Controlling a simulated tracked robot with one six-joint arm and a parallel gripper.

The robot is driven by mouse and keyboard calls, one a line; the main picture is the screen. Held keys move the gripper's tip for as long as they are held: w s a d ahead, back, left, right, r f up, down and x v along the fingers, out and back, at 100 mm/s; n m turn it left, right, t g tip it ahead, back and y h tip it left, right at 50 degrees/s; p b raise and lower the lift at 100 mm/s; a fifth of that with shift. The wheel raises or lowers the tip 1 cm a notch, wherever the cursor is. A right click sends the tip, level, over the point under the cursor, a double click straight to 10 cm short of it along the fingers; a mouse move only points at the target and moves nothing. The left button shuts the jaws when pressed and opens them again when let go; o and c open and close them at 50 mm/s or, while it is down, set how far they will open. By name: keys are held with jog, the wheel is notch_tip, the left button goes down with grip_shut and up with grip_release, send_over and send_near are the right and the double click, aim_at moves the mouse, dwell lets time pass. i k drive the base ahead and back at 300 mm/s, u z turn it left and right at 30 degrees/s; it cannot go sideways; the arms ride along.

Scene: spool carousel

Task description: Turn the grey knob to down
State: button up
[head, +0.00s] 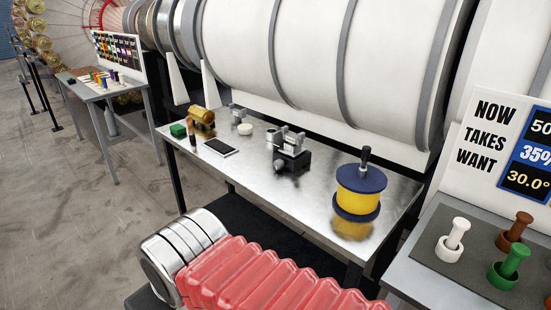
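I cannot make out a grey knob for certain. On the grey panel (440,285) at the lower right stand a white knob-like piece (452,243), a brown one (515,232) and a green one (508,267), each a tilted stem in a round cup. The panel is cut off by the right edge, so any further pieces there are hidden. My arm, with a red ribbed sleeve and metal rings, reaches in at the bottom. My gripper is not in view.
A lettered sign (490,135) stands behind the panel. A big white drum (320,60) fills the back.

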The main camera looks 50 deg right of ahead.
aim_at(278, 164)
jog(key=z, duration=0.6)
jog(key=i, duration=0.9)
jog(key=z, duration=0.6)
